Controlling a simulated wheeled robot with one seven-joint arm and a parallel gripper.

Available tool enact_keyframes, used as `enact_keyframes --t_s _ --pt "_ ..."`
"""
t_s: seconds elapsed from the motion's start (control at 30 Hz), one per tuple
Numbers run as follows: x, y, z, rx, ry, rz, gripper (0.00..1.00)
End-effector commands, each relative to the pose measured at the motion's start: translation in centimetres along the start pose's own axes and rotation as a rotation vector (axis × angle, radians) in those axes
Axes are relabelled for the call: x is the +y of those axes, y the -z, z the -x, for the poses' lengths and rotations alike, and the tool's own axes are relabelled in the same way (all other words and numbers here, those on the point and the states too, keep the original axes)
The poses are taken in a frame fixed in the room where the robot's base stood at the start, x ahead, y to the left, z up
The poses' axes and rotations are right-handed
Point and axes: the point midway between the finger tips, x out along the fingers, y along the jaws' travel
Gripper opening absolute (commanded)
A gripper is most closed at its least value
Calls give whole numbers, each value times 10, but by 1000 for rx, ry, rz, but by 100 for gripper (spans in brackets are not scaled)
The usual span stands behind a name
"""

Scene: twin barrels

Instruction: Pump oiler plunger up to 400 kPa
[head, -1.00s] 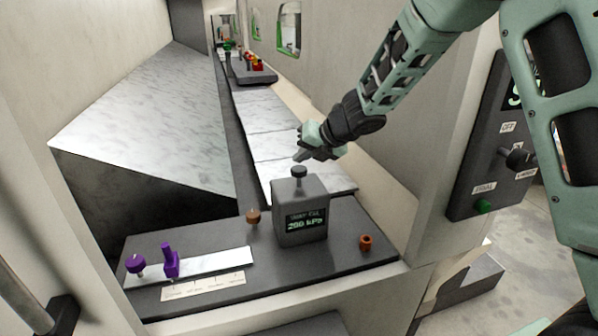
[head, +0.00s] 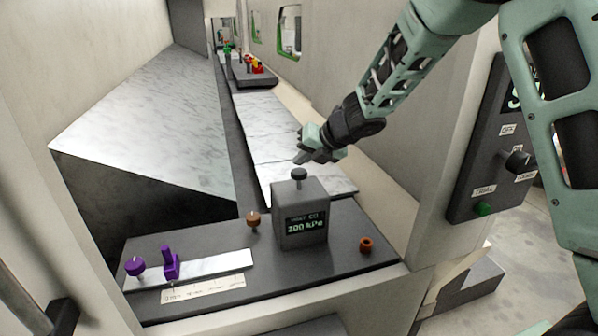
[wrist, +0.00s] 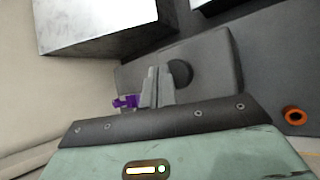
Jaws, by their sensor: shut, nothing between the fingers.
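The oiler is a grey box (head: 301,214) on the dark bench plate, with a display (head: 306,224) that appears to read 200 kPa. Its dark round-headed plunger (head: 299,175) stands up from the top. In the wrist view, the plunger head (wrist: 181,72) shows as a dark disc on the grey box (wrist: 212,62). My gripper (head: 299,160) is shut and empty, with its fingertips just above the plunger head. In the wrist view, the closed fingers (wrist: 158,86) are beside the disc, slightly to its left. I cannot tell whether they touch it.
Purple knobs (head: 170,263) stand on a light strip at the plate's left. A brown knob (head: 253,220) is left of the box and an orange ring (head: 366,244) right of it. A control panel (head: 490,150) is on the right wall.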

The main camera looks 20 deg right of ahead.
Motion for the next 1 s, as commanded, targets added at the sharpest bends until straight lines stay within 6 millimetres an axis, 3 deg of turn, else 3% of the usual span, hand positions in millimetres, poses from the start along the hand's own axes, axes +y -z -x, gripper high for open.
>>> enact_keyframes --t_s 1.0 --pt "-5 5 -6 0 0 0 0"
